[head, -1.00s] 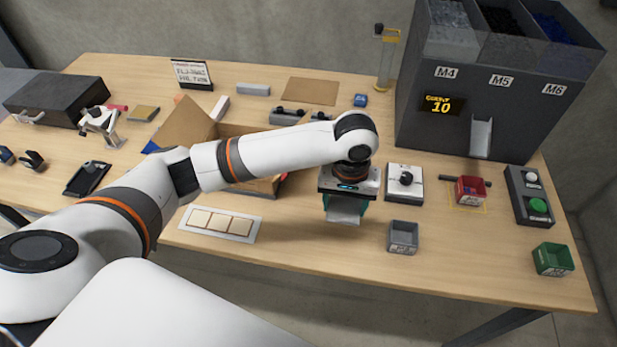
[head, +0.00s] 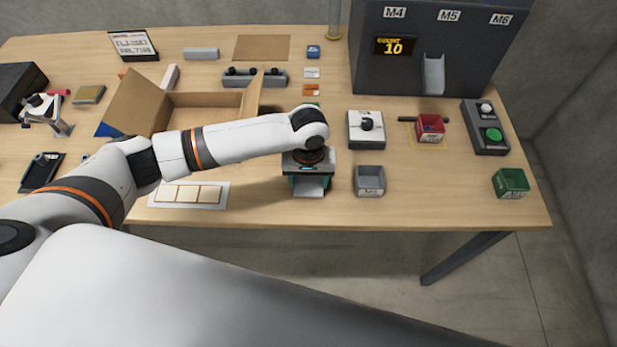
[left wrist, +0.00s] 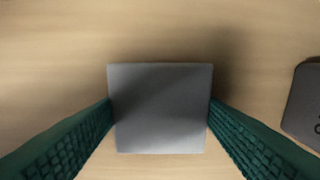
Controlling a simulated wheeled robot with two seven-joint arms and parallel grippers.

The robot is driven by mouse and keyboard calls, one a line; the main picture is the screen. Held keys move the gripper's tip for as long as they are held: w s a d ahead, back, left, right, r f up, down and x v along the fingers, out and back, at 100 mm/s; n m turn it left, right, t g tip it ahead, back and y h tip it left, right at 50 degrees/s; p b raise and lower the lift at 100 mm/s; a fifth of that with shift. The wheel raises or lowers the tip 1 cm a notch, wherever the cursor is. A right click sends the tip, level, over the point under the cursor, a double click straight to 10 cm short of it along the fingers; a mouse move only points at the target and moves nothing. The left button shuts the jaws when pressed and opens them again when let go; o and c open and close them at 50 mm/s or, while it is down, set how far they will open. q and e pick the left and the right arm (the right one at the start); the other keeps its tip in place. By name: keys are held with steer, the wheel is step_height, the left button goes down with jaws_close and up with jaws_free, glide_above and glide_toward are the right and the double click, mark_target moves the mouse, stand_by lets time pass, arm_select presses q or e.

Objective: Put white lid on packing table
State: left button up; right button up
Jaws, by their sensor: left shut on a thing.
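The white lid (left wrist: 161,108) looks like a plain pale grey square in the left wrist view. My left gripper (left wrist: 160,112) is shut on it, with a green textured finger at each side edge. In the head view the lid (head: 311,189) shows under my left gripper (head: 308,180), over the front part of the wooden packing table (head: 400,212). I cannot tell whether the lid touches the table top. My right gripper is not in view.
A grey bin (head: 370,181) stands just right of the lid. An open cardboard box (head: 205,99) is behind my left arm. A white card with squares (head: 188,194) lies to the left. A red bin (head: 430,129) and green bin (head: 511,183) are further right.

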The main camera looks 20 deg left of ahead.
mark_target(309, 184)
arm_select(q)
steer(key=o, duration=0.9)
steer(key=shift+f, duration=0.1)
steer(key=shift+o, duration=0.2)
step_height(309, 184, up, 12)
steer(key=shift+b, duration=0.45)
